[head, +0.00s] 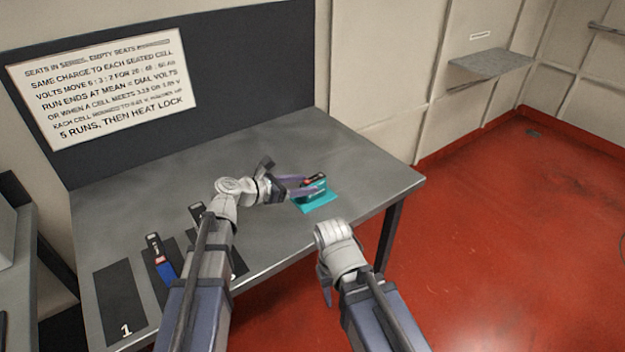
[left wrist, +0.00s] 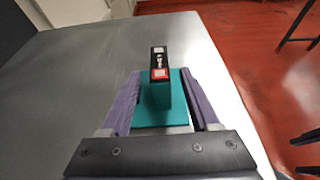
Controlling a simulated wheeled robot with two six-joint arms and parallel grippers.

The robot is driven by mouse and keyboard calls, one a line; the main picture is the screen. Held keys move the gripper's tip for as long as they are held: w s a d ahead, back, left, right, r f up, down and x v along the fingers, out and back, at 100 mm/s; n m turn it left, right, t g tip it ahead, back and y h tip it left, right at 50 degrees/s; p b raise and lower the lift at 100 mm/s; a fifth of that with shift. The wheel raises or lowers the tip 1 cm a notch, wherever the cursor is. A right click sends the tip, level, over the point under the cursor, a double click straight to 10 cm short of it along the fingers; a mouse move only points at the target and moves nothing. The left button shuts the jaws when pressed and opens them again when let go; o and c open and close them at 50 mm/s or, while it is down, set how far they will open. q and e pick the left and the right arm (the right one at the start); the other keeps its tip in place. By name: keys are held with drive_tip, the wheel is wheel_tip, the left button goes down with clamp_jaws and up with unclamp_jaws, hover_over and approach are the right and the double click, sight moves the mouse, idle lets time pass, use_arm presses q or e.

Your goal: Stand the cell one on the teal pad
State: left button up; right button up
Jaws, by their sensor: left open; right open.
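A cell with a teal body and a black top with a red mark (head: 315,179) stands upright on the teal pad (head: 320,204), near the right end of the table. In the left wrist view the cell (left wrist: 160,75) stands over the teal pad (left wrist: 150,118). The writing on its top is too small to read. My left gripper (head: 313,187) is open, its purple fingers on either side of the cell, with gaps visible beside it. My right gripper (head: 324,282) is open and empty in front of the table, partly hidden by its own wrist.
Another black-topped cell (head: 197,212) is partly hidden by my left arm. A dark strip marked 1 (head: 118,290) is bare.

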use_arm(q)
drive_tip(key=p+v, duration=0.2)
drive_tip(key=v, duration=0.5)
drive_tip(key=shift+s+a+r, duration=0.15)
drive_tip(key=shift+s+a, duration=0.1)
drive_tip(key=shift+a, duration=0.05)
